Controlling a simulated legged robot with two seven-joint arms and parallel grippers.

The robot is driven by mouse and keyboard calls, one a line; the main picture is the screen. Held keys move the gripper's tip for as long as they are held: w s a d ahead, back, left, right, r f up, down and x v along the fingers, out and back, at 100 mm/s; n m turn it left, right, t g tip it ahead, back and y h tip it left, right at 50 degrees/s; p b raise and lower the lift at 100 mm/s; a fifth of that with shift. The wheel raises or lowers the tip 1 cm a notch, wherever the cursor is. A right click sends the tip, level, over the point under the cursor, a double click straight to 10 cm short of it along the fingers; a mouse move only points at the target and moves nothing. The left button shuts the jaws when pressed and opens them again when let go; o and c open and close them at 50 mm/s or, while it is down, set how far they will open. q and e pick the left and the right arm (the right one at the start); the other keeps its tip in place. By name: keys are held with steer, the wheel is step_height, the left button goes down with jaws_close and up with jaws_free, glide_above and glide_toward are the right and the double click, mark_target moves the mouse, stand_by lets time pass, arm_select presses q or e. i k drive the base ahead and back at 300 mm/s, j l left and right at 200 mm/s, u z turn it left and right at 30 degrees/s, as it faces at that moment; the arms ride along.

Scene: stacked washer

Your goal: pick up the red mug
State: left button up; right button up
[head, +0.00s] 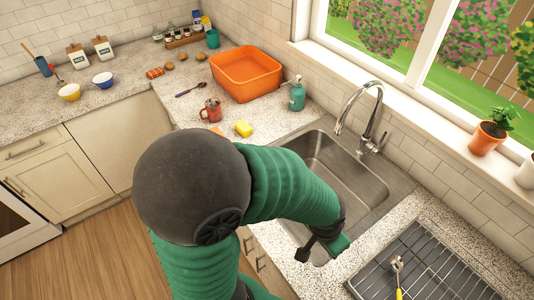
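The red mug (211,111) stands upright on the granite counter, left of the sink and in front of the orange basin. One green arm with a large dark round joint comes up from the lower left, and I take it to be my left arm. Its dark gripper (322,240) is over the sink's front edge, well to the right of and nearer than the mug. The gripper is small and partly hidden, so its opening cannot be made out. The mug is apart from it. My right gripper is not in view.
The sink (345,165) has a tall faucet (360,115). A drying rack (425,268) is at lower right. My arm's dark joint is just in front of the mug.

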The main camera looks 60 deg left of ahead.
mark_target(211, 112)
steer(key=k+j+u, duration=0.1)
steer(key=u, duration=0.25)
steer(key=k+j+u, duration=0.1)
steer(key=u, duration=0.3)
steer(key=j+u, duration=0.35)
steer(key=l+u, duration=0.1)
steer(key=u, duration=0.8)
steer(key=k+j, duration=0.05)
